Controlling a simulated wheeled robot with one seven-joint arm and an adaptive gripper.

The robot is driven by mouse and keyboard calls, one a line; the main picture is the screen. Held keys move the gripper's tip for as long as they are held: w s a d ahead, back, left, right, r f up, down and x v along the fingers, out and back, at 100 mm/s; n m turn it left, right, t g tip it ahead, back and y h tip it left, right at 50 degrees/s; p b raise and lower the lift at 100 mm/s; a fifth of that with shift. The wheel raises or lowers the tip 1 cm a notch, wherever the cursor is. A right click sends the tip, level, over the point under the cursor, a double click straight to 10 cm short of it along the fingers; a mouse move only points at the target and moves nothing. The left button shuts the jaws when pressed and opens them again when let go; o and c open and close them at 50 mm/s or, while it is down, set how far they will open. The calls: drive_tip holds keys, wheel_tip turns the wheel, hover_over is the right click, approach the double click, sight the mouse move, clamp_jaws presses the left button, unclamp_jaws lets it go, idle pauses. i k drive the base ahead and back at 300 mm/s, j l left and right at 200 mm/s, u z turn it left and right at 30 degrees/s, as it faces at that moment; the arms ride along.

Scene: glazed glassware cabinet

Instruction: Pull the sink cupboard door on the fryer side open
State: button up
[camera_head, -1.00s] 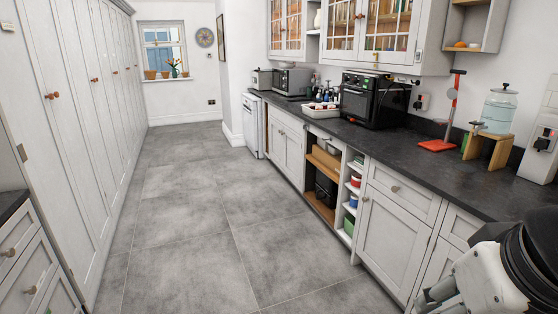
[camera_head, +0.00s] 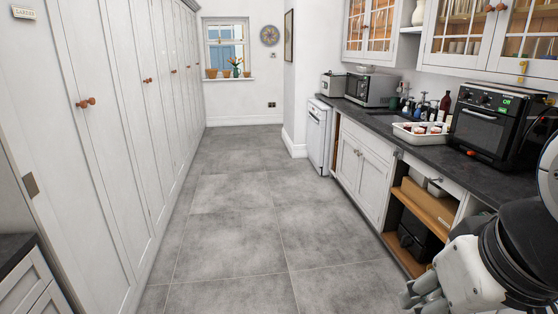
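The pale grey sink cupboard has two shut doors side by side under the dark worktop, a farther door (camera_head: 347,165) and a nearer door (camera_head: 374,186). A small knob shows near where they meet. I cannot tell for sure which appliance is the fryer; a black oven-like appliance (camera_head: 494,126) stands on the nearer side, and a silver one (camera_head: 370,89) on the farther side. My gripper (camera_head: 422,292) is at the lower right, in front of the open shelves and well short of the doors. It is partly cut off, and its finger opening is unclear.
Open shelves (camera_head: 428,203) with a dark box stand between my arm and the cupboard. Tall pale cupboards (camera_head: 110,130) line the left. The grey tiled floor (camera_head: 235,215) between is clear.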

sight(372, 173)
drive_tip(key=i, duration=0.95)
drive_tip(key=i+z, duration=0.1)
drive_tip(key=i, duration=0.85)
drive_tip(key=i+j, duration=0.15)
drive_tip(key=i, duration=0.8)
drive_tip(key=i+j+z, duration=0.1)
drive_tip(key=i, duration=0.85)
drive_tip(key=i+j+z, duration=0.25)
drive_tip(key=i, duration=0.25)
